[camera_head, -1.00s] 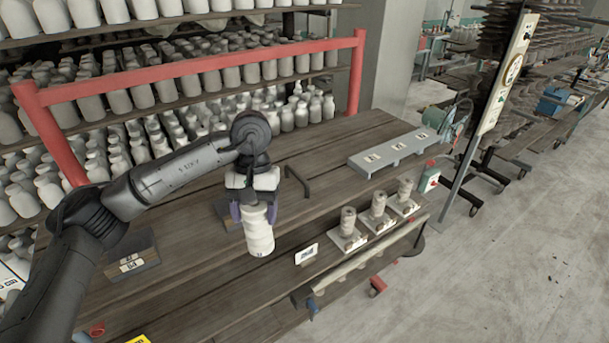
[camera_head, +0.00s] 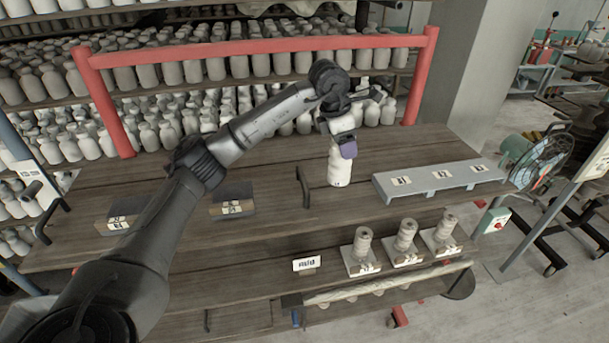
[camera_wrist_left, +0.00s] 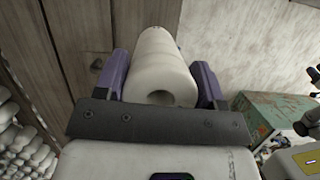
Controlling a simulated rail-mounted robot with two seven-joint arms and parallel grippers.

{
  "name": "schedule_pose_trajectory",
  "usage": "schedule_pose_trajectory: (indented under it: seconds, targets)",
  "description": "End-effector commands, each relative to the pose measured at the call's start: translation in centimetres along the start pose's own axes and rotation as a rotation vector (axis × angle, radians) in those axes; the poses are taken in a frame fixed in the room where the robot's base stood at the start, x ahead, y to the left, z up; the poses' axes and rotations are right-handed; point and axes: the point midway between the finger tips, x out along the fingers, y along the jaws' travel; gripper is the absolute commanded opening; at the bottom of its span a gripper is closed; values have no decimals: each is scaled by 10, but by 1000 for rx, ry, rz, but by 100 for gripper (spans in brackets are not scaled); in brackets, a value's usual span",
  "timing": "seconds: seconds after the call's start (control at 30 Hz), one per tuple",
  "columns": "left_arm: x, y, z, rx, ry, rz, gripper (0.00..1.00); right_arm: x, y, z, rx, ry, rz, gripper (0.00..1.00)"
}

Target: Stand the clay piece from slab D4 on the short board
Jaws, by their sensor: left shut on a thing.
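My left gripper (camera_head: 342,148) is shut on a pale, bottle-like clay piece (camera_head: 340,170), which hangs roughly upright to the left of the grey board. Whether its lower end touches the table cannot be told. In the left wrist view the piece (camera_wrist_left: 162,60) lies between the two purple fingers, with a hole in its near end. A low grey board (camera_head: 420,187) with several label cards is on the right of the table; it may be the short board, and its top is clear. The slab labels are too small to read. My right gripper is not in view.
Three clay pieces stand on small slabs along the front, one of them at the left (camera_head: 362,246). Two dark blocks with labels, left (camera_head: 118,212) and right (camera_head: 232,194), sit on the left. A dark handle-like bar (camera_head: 303,188) stands left of the held piece. A red rail (camera_head: 250,46) spans the back.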

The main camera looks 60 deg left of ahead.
Motion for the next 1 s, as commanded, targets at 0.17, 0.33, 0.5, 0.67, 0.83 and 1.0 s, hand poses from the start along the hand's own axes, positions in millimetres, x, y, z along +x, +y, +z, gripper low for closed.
schedule_pose_trajectory:
  seconds: [0.17,0.33,0.5,0.67,0.83,1.0]
  targets:
    - [-2,4,3,-299,-4,96,20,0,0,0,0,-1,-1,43]
    - [-2,5,5,-534,-4,168,20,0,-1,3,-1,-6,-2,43]
    - [-2,5,6,-696,-3,218,20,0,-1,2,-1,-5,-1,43]
    - [-2,6,5,-782,-2,244,20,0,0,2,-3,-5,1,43]
    - [5,22,-3,-817,3,254,20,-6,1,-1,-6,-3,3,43]
    - [20,54,-19,-820,3,256,20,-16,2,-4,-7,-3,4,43]
